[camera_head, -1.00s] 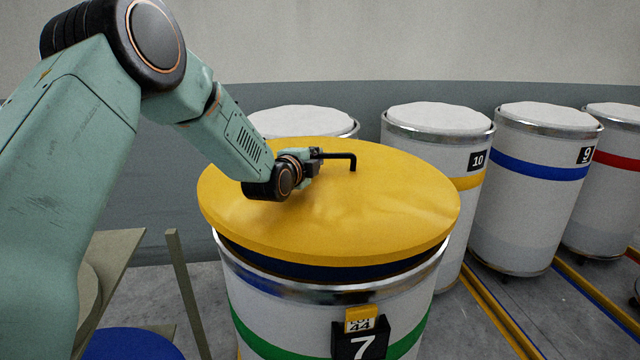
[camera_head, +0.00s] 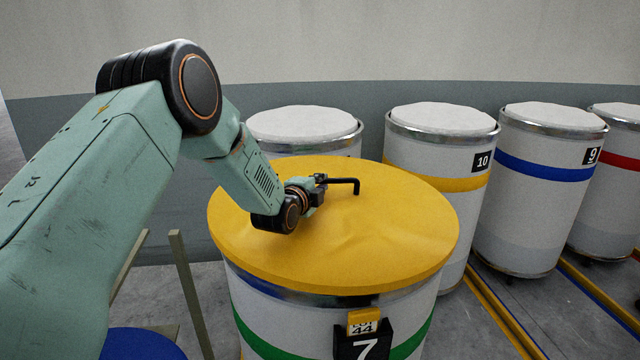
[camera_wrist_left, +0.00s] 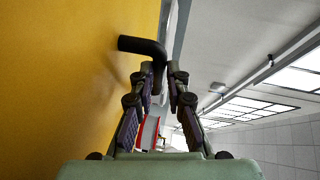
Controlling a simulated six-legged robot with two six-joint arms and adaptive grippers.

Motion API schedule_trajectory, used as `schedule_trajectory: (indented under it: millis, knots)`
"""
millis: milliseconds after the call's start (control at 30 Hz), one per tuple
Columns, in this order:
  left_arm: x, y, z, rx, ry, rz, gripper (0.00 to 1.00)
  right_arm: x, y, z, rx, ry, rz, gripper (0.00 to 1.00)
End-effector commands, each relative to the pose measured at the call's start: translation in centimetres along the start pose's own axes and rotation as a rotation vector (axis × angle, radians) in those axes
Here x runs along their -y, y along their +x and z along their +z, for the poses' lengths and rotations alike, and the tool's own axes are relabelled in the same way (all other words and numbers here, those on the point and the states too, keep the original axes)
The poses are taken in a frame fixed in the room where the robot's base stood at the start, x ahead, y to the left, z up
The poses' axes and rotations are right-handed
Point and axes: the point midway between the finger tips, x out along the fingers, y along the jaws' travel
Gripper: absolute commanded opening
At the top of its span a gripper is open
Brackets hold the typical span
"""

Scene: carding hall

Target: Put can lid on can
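The yellow round can lid (camera_head: 385,240) lies over the top of can 7 (camera_head: 285,325), nearly level. A strip of the can's metal rim shows close beneath its front edge; I cannot tell if the lid touches all round. My left gripper (camera_head: 322,182) is over the lid, shut on its black bent handle (camera_head: 352,182). In the left wrist view the handle (camera_wrist_left: 140,45) runs between the two fingertips (camera_wrist_left: 163,78), with the lid (camera_wrist_left: 70,90) filling the left side. The can's mouth is hidden. My right gripper is not in view.
White-filled cans stand behind and to the right: one directly behind (camera_head: 305,125), can 10 (camera_head: 435,150), can 9 (camera_head: 535,190), and a red-banded one (camera_head: 615,160). Yellow and blue rails (camera_head: 500,315) run along the floor. A blue disc (camera_head: 140,345) is low at left.

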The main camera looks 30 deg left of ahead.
Motion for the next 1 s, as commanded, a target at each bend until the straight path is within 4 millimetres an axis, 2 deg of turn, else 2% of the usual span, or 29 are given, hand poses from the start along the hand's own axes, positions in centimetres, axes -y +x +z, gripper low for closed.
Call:
schedule_trajectory:
  millis: [33,267,633,767,1000]
  knots:
    - [0.1,0.0,0.0,0.000,0.000,-0.001,0.19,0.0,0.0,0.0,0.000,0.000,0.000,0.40]
    - [0.2,0.0,0.0,0.000,0.001,-0.004,0.37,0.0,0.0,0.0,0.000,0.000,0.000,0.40]
    - [0.9,-0.1,-0.1,-0.001,0.000,-0.007,0.37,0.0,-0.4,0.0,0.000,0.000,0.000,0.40]
    - [0.7,-1.4,0.0,0.000,-0.001,-0.005,0.37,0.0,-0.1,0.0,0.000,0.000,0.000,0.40]
    - [0.6,-4.9,0.1,0.001,-0.003,-0.003,0.37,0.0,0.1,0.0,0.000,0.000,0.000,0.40]
